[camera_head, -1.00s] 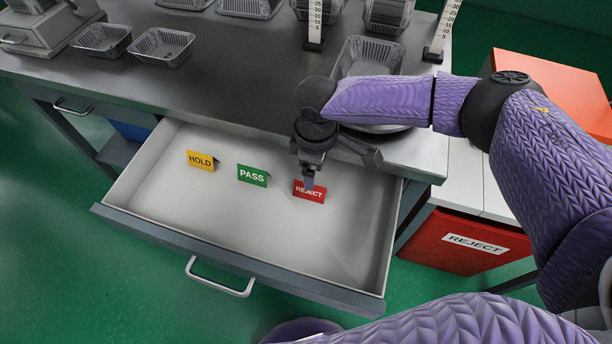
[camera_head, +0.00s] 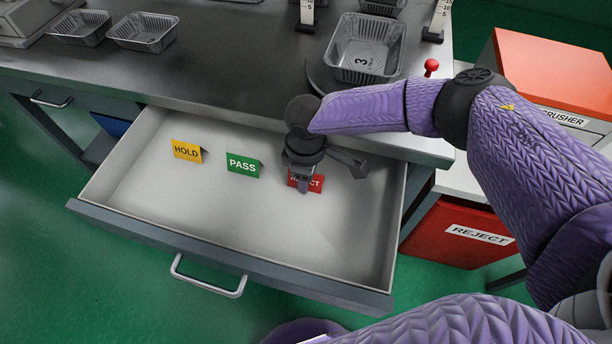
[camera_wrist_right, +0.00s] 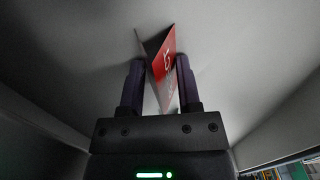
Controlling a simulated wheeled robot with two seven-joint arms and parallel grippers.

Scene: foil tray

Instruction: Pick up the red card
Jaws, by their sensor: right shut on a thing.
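The red card (camera_head: 314,183), a folded tent card marked REJECT, stands in the open drawer at the right end of a row of cards. My right gripper (camera_head: 304,186) reaches down over it and hides part of its lettering. In the right wrist view the red card (camera_wrist_right: 165,65) stands between the two fingers of my right gripper (camera_wrist_right: 161,75), which are shut on it. The card seems to still be at the drawer floor; I cannot tell any lift. My left gripper is not in view.
The drawer (camera_head: 235,217) also holds a yellow HOLD card (camera_head: 187,152) and a green PASS card (camera_head: 242,165), left of the red one. The drawer's front is clear. Above is the dark worktop (camera_head: 230,75) with a foil tray (camera_head: 364,50). A red REJECT bin (camera_head: 450,240) stands at right.

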